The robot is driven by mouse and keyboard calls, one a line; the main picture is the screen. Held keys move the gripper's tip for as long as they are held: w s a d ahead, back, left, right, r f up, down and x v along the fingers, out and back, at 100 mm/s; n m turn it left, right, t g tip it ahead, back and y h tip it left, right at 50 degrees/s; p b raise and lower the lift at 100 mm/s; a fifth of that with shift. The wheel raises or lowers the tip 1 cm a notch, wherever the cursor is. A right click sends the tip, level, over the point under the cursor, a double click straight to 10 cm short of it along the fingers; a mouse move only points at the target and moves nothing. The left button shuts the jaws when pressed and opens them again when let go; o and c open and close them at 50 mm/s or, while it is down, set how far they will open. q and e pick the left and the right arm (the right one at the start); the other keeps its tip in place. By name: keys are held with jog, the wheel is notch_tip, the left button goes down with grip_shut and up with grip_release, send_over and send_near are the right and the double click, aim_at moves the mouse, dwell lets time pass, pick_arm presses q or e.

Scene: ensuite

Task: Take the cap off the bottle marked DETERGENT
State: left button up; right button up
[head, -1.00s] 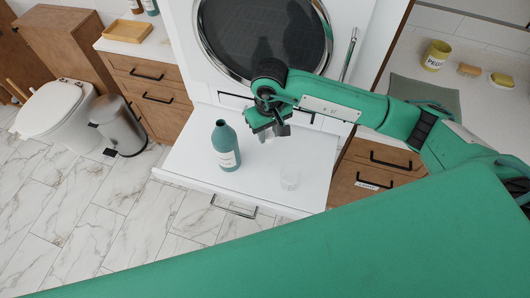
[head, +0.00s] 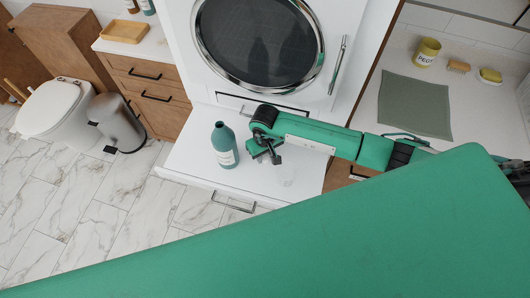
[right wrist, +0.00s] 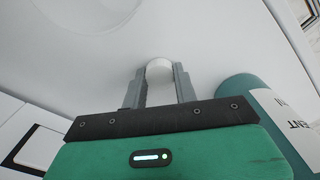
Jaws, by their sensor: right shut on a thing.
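The detergent bottle (head: 225,150) is teal with a white label and stands upright on the white pull-out shelf (head: 190,150). Its neck shows no cap on top. In the right wrist view the bottle (right wrist: 262,100) is at the right, its label partly cut off, ending in "ENT". My right gripper (head: 276,158) is low over the shelf, right of the bottle and apart from it. In the right wrist view its fingers (right wrist: 158,80) are shut on a small round white cap (right wrist: 159,68). I cannot tell whether the cap touches the shelf. My left gripper is out of view.
The round-doored machine (head: 260,40) rises behind. The right counter holds a grey-green mat (head: 415,105), a yellow pot (head: 427,51) and soaps. The shelf left of the bottle is clear.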

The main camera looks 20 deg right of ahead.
jog(key=shift+f, duration=0.1)
jog(key=shift+f, duration=0.1)
jog(key=o, duration=1.1)
